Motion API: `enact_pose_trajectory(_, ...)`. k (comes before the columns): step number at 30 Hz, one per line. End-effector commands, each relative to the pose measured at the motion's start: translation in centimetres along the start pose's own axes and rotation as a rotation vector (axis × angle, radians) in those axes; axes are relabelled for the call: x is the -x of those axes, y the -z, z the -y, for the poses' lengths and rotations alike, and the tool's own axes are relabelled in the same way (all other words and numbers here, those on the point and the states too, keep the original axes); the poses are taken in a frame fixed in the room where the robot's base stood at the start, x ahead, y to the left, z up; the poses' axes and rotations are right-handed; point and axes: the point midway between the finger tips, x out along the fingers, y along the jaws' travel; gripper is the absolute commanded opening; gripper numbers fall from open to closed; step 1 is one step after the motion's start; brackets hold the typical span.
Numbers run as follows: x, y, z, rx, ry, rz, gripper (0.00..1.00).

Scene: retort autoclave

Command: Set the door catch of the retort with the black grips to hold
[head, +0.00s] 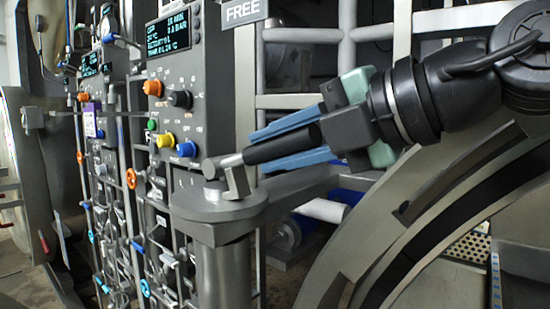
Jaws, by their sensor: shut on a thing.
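The door catch is a grey metal lever (222,165) with a black grip (280,146), pivoted on a round plate (215,204) on top of a thick post. A small upright metal stop (237,180) stands beside the lever on the plate. My gripper (260,151) comes from the right, with its blue fingers shut on the black grip, one above and one below. The lever points right and slightly up in the picture. A sign (241,11) above reads FREE; its top is cut off.
A control panel (172,90) with a display, coloured buttons and knobs stands left of the post. Pipes and valves with orange and blue handwheels (131,178) crowd the left. The open round retort mouth (430,235) curves at lower right. Another vessel (30,140) stands far left.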

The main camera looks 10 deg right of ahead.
Motion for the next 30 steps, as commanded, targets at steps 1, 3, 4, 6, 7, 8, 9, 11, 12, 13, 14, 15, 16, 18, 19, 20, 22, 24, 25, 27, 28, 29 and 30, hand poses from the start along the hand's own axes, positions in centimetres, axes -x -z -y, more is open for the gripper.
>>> enact_pose_trajectory(1,-0.06,0.05,0.08,-0.002,-0.008,-0.001,0.00)
enact_pose_trajectory(3,-0.05,0.04,0.07,-0.001,-0.010,0.000,0.00)
enact_pose_trajectory(4,-0.04,0.04,0.07,-0.001,-0.010,0.000,0.00)
enact_pose_trajectory(6,-0.05,0.04,0.08,-0.001,-0.009,0.000,0.00)
enact_pose_trajectory(7,-0.05,0.03,0.09,-0.001,-0.009,0.000,0.00)
enact_pose_trajectory(8,-0.05,0.03,0.10,-0.001,-0.009,0.000,0.00)
enact_pose_trajectory(9,-0.06,0.03,0.11,-0.001,-0.008,0.000,0.00)
enact_pose_trajectory(11,-0.07,0.04,0.14,0.000,-0.008,0.000,0.00)
enact_pose_trajectory(12,-0.07,0.04,0.15,0.000,-0.007,0.000,0.00)
enact_pose_trajectory(13,-0.07,0.03,0.16,0.000,-0.007,0.000,0.36)
enact_pose_trajectory(14,-0.07,0.03,0.17,0.000,-0.007,0.000,0.41)
enact_pose_trajectory(15,-0.07,0.03,0.17,0.000,-0.006,0.000,0.49)
enact_pose_trajectory(16,-0.07,0.03,0.17,0.000,-0.006,0.000,0.54)
enact_pose_trajectory(18,-0.06,0.02,0.16,0.000,-0.006,0.000,0.59)
enact_pose_trajectory(19,-0.05,0.02,0.15,0.000,-0.006,0.000,0.59)
enact_pose_trajectory(20,-0.05,0.02,0.15,0.001,-0.006,0.000,0.59)
enact_pose_trajectory(22,-0.04,0.02,0.14,0.001,-0.005,0.001,0.59)
enact_pose_trajectory(24,-0.04,0.01,0.13,0.001,-0.005,0.001,0.59)
enact_pose_trajectory(25,-0.03,0.01,0.12,0.001,-0.005,0.001,0.59)
enact_pose_trajectory(27,0.00,-0.04,0.04,0.001,-0.005,0.001,0.59)
enact_pose_trajectory(28,0.03,-0.07,-0.02,0.001,-0.005,0.000,0.59)
enact_pose_trajectory(29,0.06,-0.11,-0.11,0.001,-0.005,0.000,0.59)
enact_pose_trajectory(30,0.11,-0.19,-0.24,0.001,-0.006,-0.001,0.59)
